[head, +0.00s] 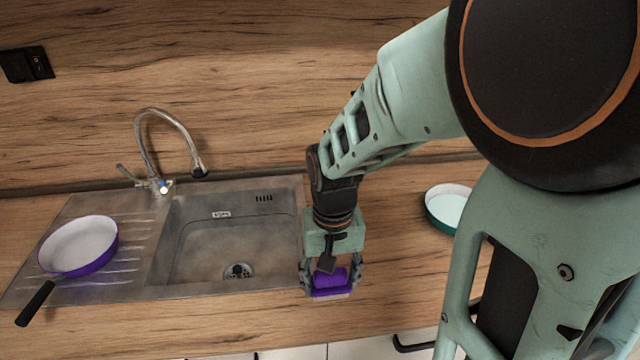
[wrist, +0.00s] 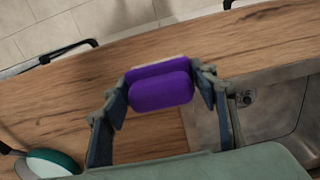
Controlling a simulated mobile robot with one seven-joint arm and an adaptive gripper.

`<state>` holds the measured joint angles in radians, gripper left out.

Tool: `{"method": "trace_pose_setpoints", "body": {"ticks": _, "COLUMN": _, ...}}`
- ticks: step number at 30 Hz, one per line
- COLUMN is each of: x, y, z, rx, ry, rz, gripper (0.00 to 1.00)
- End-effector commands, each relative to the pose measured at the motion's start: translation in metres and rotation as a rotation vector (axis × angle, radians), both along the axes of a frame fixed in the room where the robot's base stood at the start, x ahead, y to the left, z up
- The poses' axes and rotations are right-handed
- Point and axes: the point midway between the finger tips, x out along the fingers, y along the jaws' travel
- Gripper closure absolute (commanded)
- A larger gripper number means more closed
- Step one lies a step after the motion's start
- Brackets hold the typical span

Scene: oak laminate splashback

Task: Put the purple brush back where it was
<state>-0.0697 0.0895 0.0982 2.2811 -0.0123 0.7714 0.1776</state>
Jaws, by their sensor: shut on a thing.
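The purple brush (head: 331,282) is in my gripper (head: 328,277), at the right edge of the sink in the head view. It also shows in the wrist view (wrist: 160,90), as a rounded purple block with a second purple layer and a pale strip behind it. The fingers of my gripper (wrist: 166,100) are shut on it, one at each side. The brush appears near the wooden counter's front part; whether it touches the counter I cannot tell.
A steel sink (head: 183,265) with a tap (head: 150,150) is left of my gripper. A purple pan (head: 80,245) lies on its drainboard. A green bowl with a white inside (head: 447,208) stands right, partly behind my arm. The counter (head: 400,270) between is clear.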

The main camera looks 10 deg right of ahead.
Motion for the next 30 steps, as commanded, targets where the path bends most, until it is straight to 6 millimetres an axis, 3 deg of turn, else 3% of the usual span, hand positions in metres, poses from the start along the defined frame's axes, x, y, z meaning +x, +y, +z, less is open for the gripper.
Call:
{"method": "trace_pose_setpoints", "body": {"ticks": 4, "x": 0.015, "y": -0.025, "z": -0.030, "rx": 0.000, "ry": 0.002, "rz": -0.003, "gripper": 0.65}}
{"method": "trace_pose_setpoints", "body": {"ticks": 9, "x": 0.025, "y": -0.038, "z": -0.046, "rx": 0.000, "ry": -0.001, "rz": -0.001, "gripper": 0.65}}
{"method": "trace_pose_setpoints", "body": {"ticks": 16, "x": 0.029, "y": -0.045, "z": -0.056, "rx": 0.000, "ry": 0.000, "rz": 0.000, "gripper": 0.65}}
{"method": "trace_pose_setpoints", "body": {"ticks": 20, "x": 0.036, "y": -0.057, "z": -0.074, "rx": 0.000, "ry": 0.001, "rz": -0.003, "gripper": 0.65}}
{"method": "trace_pose_setpoints", "body": {"ticks": 25, "x": 0.035, "y": -0.055, "z": -0.096, "rx": 0.000, "ry": 0.000, "rz": 0.001, "gripper": 0.65}}
{"method": "trace_pose_setpoints", "body": {"ticks": 30, "x": 0.036, "y": -0.055, "z": -0.097, "rx": 0.000, "ry": -0.001, "rz": 0.001, "gripper": 0.65}}
